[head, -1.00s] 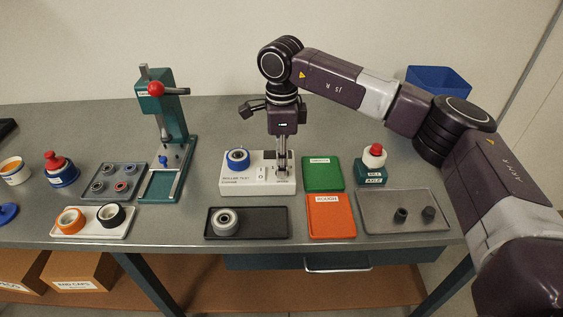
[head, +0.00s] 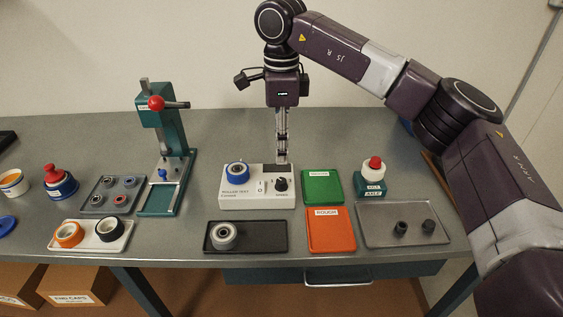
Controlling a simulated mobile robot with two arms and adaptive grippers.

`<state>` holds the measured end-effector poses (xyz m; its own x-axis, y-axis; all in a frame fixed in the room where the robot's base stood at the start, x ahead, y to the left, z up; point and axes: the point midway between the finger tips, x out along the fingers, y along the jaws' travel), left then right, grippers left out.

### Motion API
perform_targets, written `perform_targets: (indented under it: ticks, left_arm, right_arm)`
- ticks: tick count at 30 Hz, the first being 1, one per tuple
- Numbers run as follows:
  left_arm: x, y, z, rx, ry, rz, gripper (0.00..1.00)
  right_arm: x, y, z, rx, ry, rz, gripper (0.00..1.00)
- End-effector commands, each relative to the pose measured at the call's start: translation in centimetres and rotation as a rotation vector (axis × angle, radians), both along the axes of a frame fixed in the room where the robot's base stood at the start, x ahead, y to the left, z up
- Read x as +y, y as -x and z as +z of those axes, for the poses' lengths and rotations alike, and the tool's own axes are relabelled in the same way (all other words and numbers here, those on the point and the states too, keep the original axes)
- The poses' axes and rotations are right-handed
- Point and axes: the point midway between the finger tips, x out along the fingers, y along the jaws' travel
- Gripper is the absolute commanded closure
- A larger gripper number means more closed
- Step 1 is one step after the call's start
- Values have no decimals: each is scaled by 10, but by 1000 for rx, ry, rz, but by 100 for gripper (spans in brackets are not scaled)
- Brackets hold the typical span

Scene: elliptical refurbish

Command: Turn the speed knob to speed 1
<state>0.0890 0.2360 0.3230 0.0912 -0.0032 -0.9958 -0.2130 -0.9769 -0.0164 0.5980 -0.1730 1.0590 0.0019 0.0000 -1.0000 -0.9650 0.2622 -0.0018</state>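The roller test unit is a white box (head: 232,201) in the middle of the table, with a blue-rimmed roller (head: 237,172) on its left and a small white switch (head: 261,187) in the middle. The black speed knob (head: 281,185) is on its right side and shows uncovered. Its marks are too small to read. My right gripper (head: 282,157) points down above and behind the knob, apart from it. Its fingers look narrow and near edge-on, so I cannot tell their gap. Nothing shows in them. My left gripper is not in view.
A green tray (head: 322,186) and an orange tray (head: 331,230) lie right of the unit. A dark tray (head: 262,237) with a roller is in front. A teal press (head: 165,125) stands to the left. A red-topped bottle (head: 374,167) stands to the right.

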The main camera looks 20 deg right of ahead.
Motion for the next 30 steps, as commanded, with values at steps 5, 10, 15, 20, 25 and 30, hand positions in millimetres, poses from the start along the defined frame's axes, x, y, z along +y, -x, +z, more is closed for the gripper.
perform_targets:
  ticks: [5,10,15,20,25,30]
  left_arm:
    - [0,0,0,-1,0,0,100]
    - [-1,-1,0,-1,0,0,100]
    - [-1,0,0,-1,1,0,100]
    - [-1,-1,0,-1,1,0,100]
    - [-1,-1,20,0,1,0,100]
    - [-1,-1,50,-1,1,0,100]
  right_arm:
    - [0,0,21,-1,0,-1,63]
    - [0,0,26,0,1,-1,63]
    - [0,0,26,0,1,-1,63]
    - [0,0,26,0,1,-1,63]
    - [0,0,45,0,0,-1,63]
    - [0,0,76,0,0,-1,63]
